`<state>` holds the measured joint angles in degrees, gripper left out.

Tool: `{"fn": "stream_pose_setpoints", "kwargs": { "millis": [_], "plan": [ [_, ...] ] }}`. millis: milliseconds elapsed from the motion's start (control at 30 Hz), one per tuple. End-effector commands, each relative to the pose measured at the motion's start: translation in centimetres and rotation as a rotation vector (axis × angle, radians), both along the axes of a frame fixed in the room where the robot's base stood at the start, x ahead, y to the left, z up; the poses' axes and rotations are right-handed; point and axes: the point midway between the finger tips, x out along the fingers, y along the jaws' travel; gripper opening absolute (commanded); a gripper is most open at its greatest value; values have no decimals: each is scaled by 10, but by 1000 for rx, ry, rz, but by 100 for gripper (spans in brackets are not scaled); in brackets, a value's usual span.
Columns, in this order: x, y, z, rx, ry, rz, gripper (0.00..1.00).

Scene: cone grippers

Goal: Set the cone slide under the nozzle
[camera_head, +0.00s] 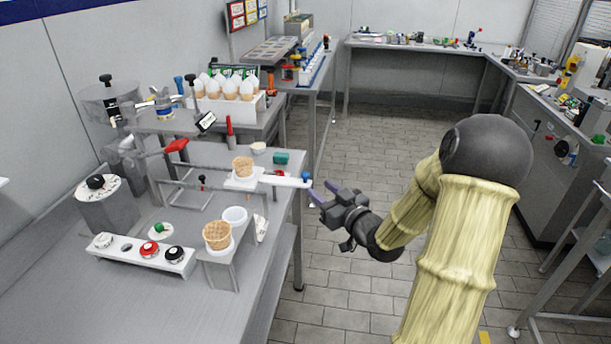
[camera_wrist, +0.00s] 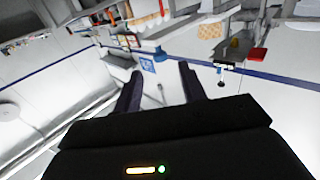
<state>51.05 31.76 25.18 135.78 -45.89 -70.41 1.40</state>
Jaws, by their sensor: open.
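The cone slide (camera_head: 272,181) is a white plate with a bar on rails at the table's right edge. A waffle cone (camera_head: 243,167) stands upright on its left part. A blue knob (camera_head: 306,176) sits at the bar's right end. My gripper (camera_head: 323,191) is open and empty, its dark fingers pointing left, close to the knob on its right. I cannot tell whether they touch it. In the wrist view, a blue patch (camera_wrist: 147,63) shows between the fingertips, perhaps the knob. The nozzle is not clear; it may belong to the metal hopper (camera_head: 110,100) at the left.
A second waffle cone (camera_head: 217,235) stands in a holder at the table's front, beside a white cup (camera_head: 235,215). A white panel (camera_head: 140,252) with several knobs lies at the left. Several filled cones stand in a white rack (camera_head: 232,103) behind. The tiled floor (camera_head: 365,130) is clear.

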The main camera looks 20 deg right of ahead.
Motion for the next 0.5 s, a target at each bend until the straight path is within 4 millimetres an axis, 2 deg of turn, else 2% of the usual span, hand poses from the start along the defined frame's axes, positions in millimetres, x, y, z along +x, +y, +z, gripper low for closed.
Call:
{"fn": "stream_pose_setpoints", "kwargs": {
  "millis": [300,500],
  "plan": [
    [55,15,0,2,0,1,41],
    [76,20,0,1,0,0,41]
  ]
}}
